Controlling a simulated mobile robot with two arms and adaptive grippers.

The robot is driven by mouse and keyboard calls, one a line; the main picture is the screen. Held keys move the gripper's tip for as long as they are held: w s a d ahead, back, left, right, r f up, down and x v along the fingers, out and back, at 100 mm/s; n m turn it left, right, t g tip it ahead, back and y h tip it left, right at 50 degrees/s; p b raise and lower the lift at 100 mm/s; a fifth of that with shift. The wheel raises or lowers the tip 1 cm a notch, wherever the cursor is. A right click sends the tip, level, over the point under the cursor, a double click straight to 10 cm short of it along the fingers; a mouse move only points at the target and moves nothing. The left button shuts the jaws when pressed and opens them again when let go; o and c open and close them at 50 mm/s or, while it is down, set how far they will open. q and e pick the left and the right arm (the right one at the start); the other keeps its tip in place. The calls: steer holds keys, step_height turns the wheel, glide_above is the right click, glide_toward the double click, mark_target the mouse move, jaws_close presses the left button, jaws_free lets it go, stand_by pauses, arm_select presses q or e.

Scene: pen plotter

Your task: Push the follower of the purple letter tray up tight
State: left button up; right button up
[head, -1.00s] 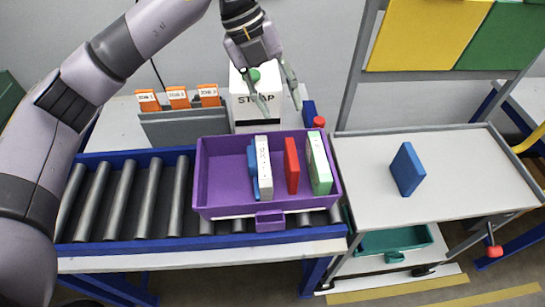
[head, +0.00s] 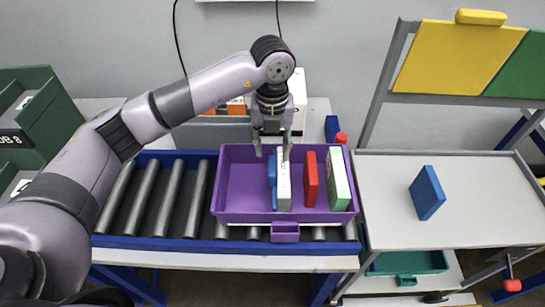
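The purple letter tray (head: 240,192) sits on the roller conveyor. Inside it a thin blue piece, apparently the follower (head: 272,172), stands against or very close to the left face of a white upright block (head: 284,187). A red block (head: 311,178) and a pale green block (head: 339,180) stand further right, with gaps between the blocks. The green one is near the tray's right wall. My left gripper (head: 273,152) points down over the tray's back part, fingers apart, around the tops of the blue piece and white block. Contact cannot be told. My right gripper is not in view.
A grey table (head: 455,190) at right carries a blue block (head: 427,193). Orange-tabbed files (head: 236,106) and a white box (head: 299,95) stand behind the tray. Bare rollers (head: 165,195) lie left of the tray. A teal bin (head: 408,263) sits below the table.

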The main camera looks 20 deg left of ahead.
mark_target(272, 165)
arm_select(q)
steer(key=shift+f+p, duration=0.45)
steer(key=shift+f, duration=2.35)
steer(key=shift+c, duration=0.4)
